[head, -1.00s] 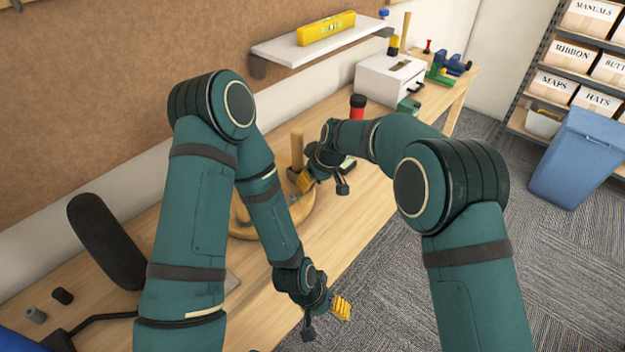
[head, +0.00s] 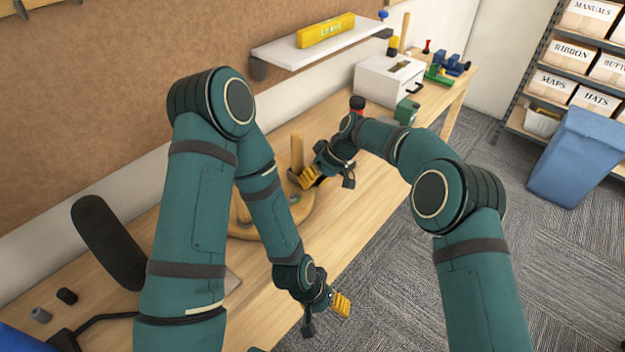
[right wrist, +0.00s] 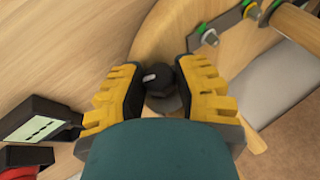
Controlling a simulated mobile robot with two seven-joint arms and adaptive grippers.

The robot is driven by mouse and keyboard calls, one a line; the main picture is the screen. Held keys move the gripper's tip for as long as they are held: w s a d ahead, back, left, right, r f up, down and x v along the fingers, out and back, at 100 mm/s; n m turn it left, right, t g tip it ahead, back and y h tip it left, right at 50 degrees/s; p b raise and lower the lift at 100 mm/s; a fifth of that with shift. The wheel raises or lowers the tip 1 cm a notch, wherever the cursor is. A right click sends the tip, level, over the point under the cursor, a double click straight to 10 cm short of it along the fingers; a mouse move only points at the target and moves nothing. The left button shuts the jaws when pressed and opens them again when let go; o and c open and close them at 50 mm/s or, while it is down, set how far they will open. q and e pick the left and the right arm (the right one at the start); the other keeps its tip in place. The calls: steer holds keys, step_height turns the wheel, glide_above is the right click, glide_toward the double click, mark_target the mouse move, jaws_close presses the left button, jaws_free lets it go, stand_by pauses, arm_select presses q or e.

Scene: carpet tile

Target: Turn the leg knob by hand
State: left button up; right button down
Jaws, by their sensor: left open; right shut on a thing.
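A round wooden piece (head: 305,212) lies on the bench with a wooden leg (head: 297,152) standing up from it. In the right wrist view the wood (right wrist: 160,35) shows behind a dark knob (right wrist: 160,78) with a white mark. My right gripper (head: 308,178) is shut on this knob, which sits between its yellow-padded fingers (right wrist: 162,92). The knob is hidden by the gripper in the head view. My left gripper (head: 328,312) is open and empty, out past the bench's front edge, away from the wooden piece.
A black, white-labelled object (right wrist: 40,118) lies near the right gripper. A red, black-topped object (head: 357,104), a white box (head: 388,82) and a green item (head: 406,111) stand further along the bench. A shelf with a yellow level (head: 325,30) hangs above. The bench front is clear.

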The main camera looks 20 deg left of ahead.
steer(key=shift+f, duration=0.1)
steer(key=c, duration=0.7)
jaws_free()
steer(key=v, duration=1.2)
